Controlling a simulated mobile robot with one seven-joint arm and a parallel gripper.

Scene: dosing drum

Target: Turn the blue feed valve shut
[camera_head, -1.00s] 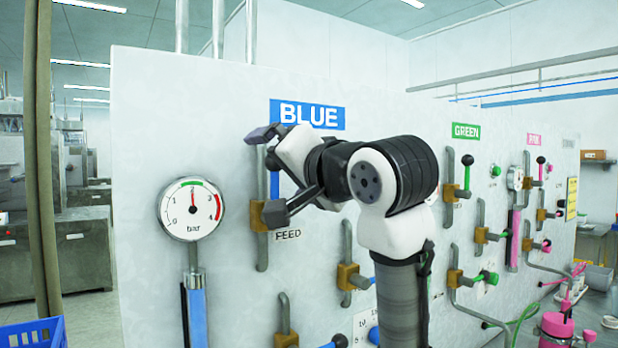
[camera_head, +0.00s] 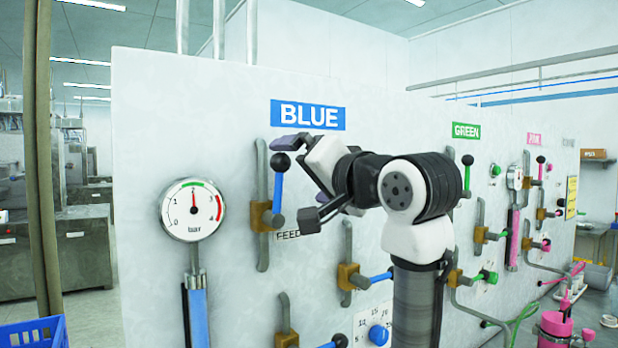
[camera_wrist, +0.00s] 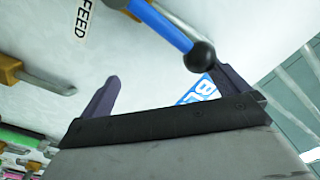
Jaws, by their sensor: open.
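The blue feed valve (camera_head: 278,190) is a blue lever with a black ball knob on a brass body, above the FEED label on the panel. Its lever stands upright, along the vertical pipe. My gripper (camera_head: 297,181) is just right of the lever, fingers spread and empty, apart from it in the head view. In the wrist view, the blue lever (camera_wrist: 163,25) and its black knob (camera_wrist: 200,55) lie beyond the open fingers of my gripper (camera_wrist: 167,74), with the knob nearer the right finger. Part of the FEED label is hidden behind my gripper in the head view.
More brass valves (camera_head: 347,276) with blue levers are below. Green and pink valve groups line the panel to the right. A blue crate (camera_head: 33,335) stands at lower left.

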